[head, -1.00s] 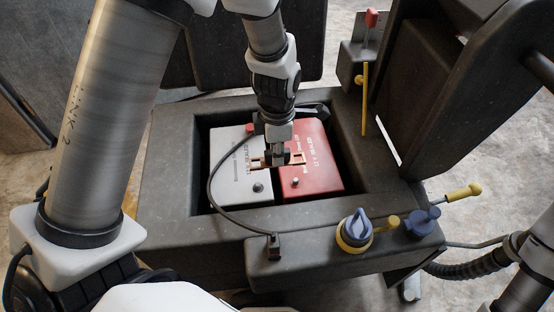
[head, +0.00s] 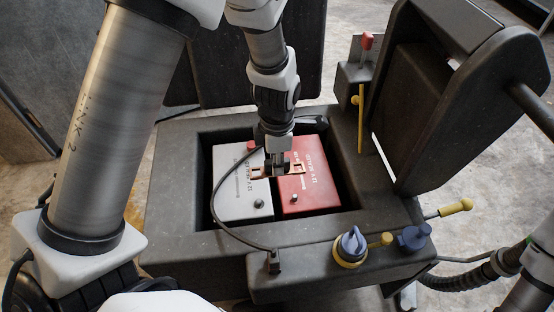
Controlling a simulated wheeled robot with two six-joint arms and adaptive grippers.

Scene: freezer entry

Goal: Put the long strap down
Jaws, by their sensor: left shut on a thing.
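The long strap (head: 297,169) is a copper-coloured flat piece with an opening near its right end. My left gripper (head: 277,170) is shut on its middle, pointing down, and hides that part. The strap lies crosswise over the seam between a white battery (head: 235,197) on the left and a red battery (head: 318,198) on the right. I cannot tell whether it touches their tops or hangs just above. My right arm enters at the lower right; its gripper is out of view.
The batteries sit in a dark box (head: 175,200). A blue-and-yellow knob (head: 351,247) stands on that ledge. A raised dark seat-like panel (head: 470,90) and a yellow rod (head: 361,118) stand at the right.

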